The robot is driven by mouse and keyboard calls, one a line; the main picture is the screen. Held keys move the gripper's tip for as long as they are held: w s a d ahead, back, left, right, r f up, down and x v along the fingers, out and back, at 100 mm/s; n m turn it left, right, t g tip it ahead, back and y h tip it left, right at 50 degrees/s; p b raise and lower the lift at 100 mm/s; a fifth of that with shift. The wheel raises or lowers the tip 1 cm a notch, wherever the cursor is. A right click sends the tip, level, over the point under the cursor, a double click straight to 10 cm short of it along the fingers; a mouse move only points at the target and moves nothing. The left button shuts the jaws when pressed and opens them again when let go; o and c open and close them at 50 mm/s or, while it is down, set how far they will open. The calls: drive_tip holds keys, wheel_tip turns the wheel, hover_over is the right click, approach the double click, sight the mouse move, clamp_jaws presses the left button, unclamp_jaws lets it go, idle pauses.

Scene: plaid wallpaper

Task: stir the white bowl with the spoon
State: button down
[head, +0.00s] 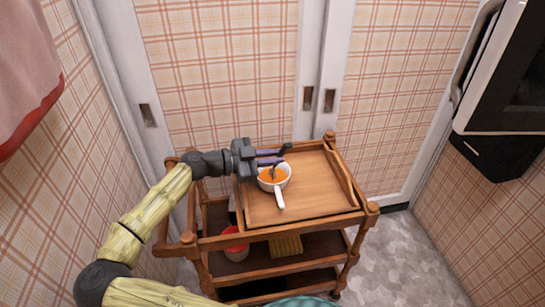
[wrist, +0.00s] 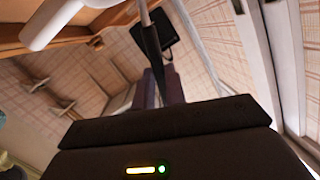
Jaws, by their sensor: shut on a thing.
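The white bowl (head: 284,185) with a side handle holds something orange and stands on the wooden tray on top of a cart. Its white handle (wrist: 45,24) appears at the upper left of the wrist view. My gripper (head: 271,157) is above the bowl's far side, its purple fingers shut on a dark spoon (head: 284,150). The spoon slants down, and its lower end appears to be in the orange contents; its exact depth is unclear. In the wrist view the spoon (wrist: 149,38) rises between the fingers (wrist: 161,88).
The wooden tray (head: 318,188) has a raised rim and free room right of the bowl. On the cart's lower shelf are a red-and-white container (head: 235,248) and a yellow cloth-like item (head: 286,246). A dark appliance (head: 505,80) hangs at the right; sliding doors stand behind.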

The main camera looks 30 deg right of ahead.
wheel_tip(320, 180, up, 6)
drive_tip(key=s+p, duration=0.2)
drive_tip(key=p, duration=0.1)
drive_tip(key=shift+s+d, duration=0.2)
drive_tip(key=shift+d, duration=0.1)
idle(1.3)
wheel_tip(320, 180, up, 5)
drive_tip(key=p, duration=0.3)
drive_tip(key=shift+p, duration=0.4)
